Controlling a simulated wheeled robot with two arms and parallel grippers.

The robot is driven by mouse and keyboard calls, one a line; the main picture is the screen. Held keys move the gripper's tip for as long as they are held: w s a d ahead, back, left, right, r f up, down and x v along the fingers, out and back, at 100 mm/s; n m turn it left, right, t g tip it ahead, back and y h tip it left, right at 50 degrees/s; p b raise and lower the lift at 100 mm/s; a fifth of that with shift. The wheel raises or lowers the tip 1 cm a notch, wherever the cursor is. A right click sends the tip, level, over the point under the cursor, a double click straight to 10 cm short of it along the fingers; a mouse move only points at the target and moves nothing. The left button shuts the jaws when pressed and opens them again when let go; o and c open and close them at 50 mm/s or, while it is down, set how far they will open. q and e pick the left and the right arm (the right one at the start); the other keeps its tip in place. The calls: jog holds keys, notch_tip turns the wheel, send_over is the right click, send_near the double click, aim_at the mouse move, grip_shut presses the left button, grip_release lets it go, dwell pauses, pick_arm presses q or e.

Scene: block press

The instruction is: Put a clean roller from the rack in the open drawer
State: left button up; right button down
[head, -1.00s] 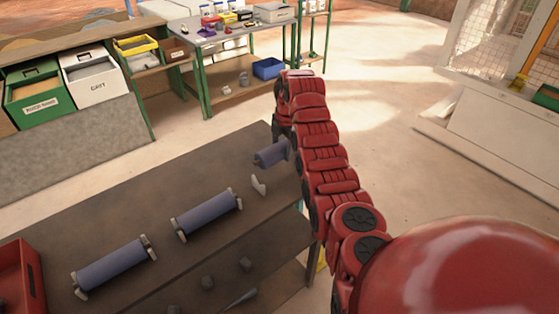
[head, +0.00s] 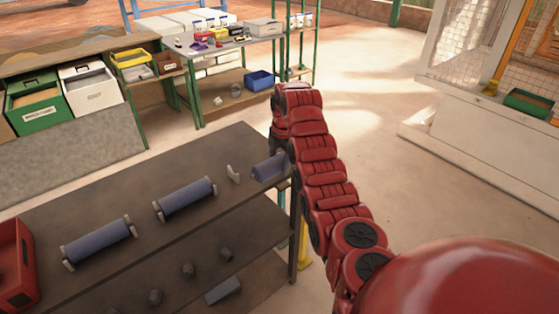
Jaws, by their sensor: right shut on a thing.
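My right gripper (head: 278,147) is at the far right end of the dark rack table, with its fingers mostly hidden by my red arm. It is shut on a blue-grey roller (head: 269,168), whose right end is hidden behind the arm. A pale roller support (head: 233,173) stands empty just left of the held roller. Two more rollers, the middle one (head: 186,198) and the left one (head: 98,242), lie in pale supports on the rack's top (head: 140,240). My left gripper is not in view. I cannot make out an open drawer.
A red bin (head: 17,262) stands at the rack's left end. Dark blocks (head: 187,270) lie on its lower shelf. Behind are a green bin (head: 38,106), a white bin (head: 92,90) and a cluttered workbench (head: 225,43). A white cabinet (head: 470,125) stands right. Floor between is clear.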

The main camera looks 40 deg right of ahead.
jog(key=shift+s+a, duration=0.1)
jog(key=shift+s, duration=0.2)
jog(key=shift+w+a+f+m, duration=0.2)
jog(key=shift+w+f, duration=0.05)
jog(key=shift+f, duration=0.15)
jog(key=shift+w+a+f+m, duration=0.15)
jog(key=shift+w+f+m, duration=0.05)
jog(key=shift+f, duration=0.2)
jog(key=shift+s+a, duration=0.3)
jog(key=shift+s, duration=0.2)
jog(key=s+a+f+m+g+h, duration=0.1)
jog(key=s+a+f+m, duration=0.8)
jog(key=a+f, duration=0.3)
jog(key=s+a+f+m, duration=0.9)
jog(key=a+f, duration=0.3)
jog(key=f, duration=0.2)
jog(key=shift+s+a+g+h, duration=0.15)
jog(key=shift+s+g+h, duration=0.15)
jog(key=shift+g+h, duration=0.1)
